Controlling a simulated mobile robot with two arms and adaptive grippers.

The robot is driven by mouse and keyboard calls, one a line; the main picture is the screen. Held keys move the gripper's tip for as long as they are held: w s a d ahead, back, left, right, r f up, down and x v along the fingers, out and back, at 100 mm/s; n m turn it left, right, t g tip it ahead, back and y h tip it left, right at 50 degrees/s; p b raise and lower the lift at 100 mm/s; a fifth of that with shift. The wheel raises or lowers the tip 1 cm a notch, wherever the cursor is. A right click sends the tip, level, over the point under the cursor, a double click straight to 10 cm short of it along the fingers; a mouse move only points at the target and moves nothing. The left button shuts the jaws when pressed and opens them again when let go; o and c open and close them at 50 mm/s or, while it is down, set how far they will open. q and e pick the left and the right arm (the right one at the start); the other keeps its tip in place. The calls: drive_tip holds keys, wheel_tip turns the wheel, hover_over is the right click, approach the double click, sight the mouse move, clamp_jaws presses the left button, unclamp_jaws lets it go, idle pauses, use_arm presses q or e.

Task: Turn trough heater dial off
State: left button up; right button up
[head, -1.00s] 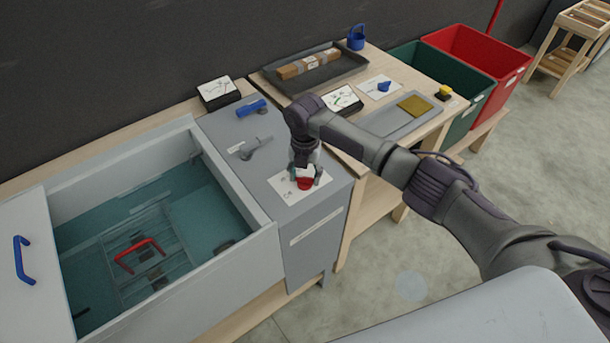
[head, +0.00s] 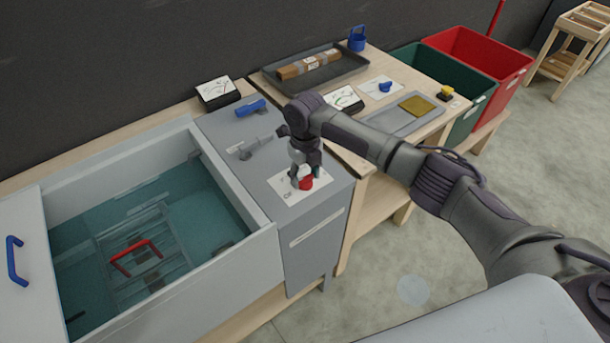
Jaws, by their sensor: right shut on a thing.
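The red heater dial (head: 306,183) sits on a white label plate (head: 284,193) on top of the grey cabinet (head: 320,215) beside the trough. My right gripper (head: 303,180) points down over the dial and is shut on it. The fingers hide part of the dial, and I cannot read its pointer position. The water-filled trough (head: 255,262) stands to the left of the cabinet, with a red-handled rack (head: 136,250) under the water. My left gripper is not in view.
A grey lever (head: 255,146) and a blue-handled valve (head: 250,108) are on the cabinet behind my gripper. A black-framed gauge (head: 217,91) stands at the back. The wooden bench at right holds a tray (head: 337,80) and a blue knob (head: 385,87). Green and red bins stand beyond.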

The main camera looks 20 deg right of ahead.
sight(305, 178)
drive_tip(key=shift+n, duration=0.4)
drive_tip(key=o, duration=1.2)
drive_tip(key=shift+c, duration=0.2)
drive_tip(key=shift+r, duration=0.3)
wheel_tip(305, 178, up, 12)
drive_tip(key=shift+f, duration=0.25)
drive_tip(key=shift+f, duration=0.1)
